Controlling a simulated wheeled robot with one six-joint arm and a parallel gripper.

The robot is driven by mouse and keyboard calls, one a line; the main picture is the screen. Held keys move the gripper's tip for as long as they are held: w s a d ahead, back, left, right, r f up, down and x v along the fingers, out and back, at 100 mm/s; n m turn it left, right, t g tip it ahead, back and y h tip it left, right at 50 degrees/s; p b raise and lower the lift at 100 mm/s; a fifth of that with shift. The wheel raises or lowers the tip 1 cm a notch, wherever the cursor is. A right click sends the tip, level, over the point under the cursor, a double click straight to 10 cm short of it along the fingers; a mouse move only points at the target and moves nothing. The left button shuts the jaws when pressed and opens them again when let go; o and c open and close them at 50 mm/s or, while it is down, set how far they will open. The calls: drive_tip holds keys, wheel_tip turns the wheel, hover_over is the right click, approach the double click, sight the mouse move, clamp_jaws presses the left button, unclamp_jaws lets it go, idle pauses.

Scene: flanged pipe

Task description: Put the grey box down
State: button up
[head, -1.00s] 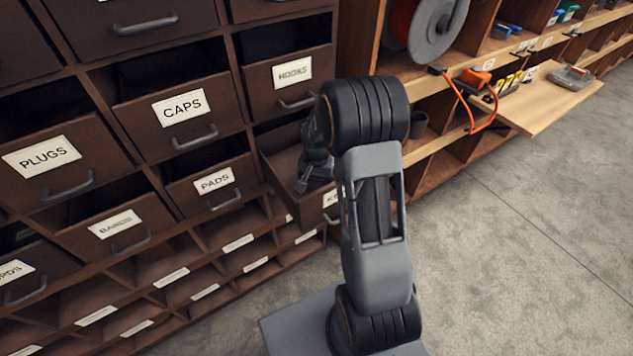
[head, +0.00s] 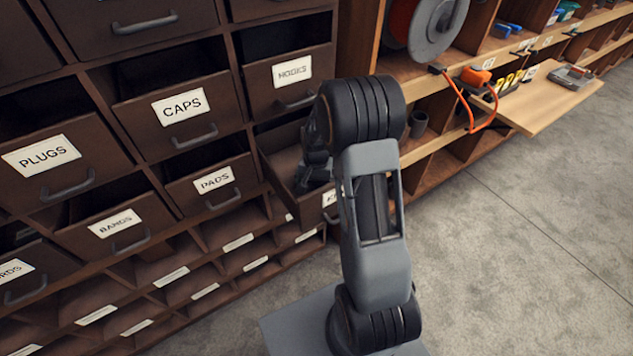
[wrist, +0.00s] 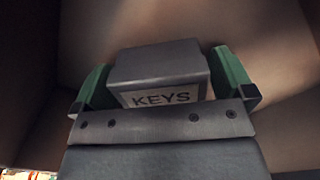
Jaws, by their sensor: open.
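The grey box (wrist: 160,62) is in the wrist view, between the two green fingers of my open gripper (wrist: 165,82). Its facing side shows a label reading KEYS, partly covered by the gripper body. A finger stands close on each side of it; whether either touches cannot be told. In the head view my dark wrist (head: 316,160) reaches into the pulled-out drawer (head: 277,160) at the lower right of the cabinet. My arm hides most of that drawer and its label, and the box does not show there.
Drawers labelled CAPS (head: 183,105), PADS (head: 214,180) and HOOKS (head: 292,71) stand partly open around it. To the right are shelves with a cable reel (head: 432,30) and a jutting wooden board (head: 545,98). The grey floor (head: 520,250) at right is clear.

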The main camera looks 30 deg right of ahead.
wheel_tip(320, 180, up, 12)
drive_tip(key=shift+f+b, duration=0.2)
drive_tip(key=shift+b, duration=0.15)
drive_tip(key=s+a+r+n+t, duration=0.1)
drive_tip(key=s+a+r+n, duration=0.2)
drive_tip(key=s, duration=0.5)
drive_tip(key=s+a+r+n+t, duration=0.2)
drive_tip(key=s+a+r+n, duration=0.2)
drive_tip(key=s, duration=0.5)
drive_tip(key=shift+a+r+n+t, duration=0.15)
drive_tip(key=shift+a+n+t, duration=0.2)
drive_tip(key=shift+a, duration=0.85)
drive_tip(key=shift+w, duration=0.1)
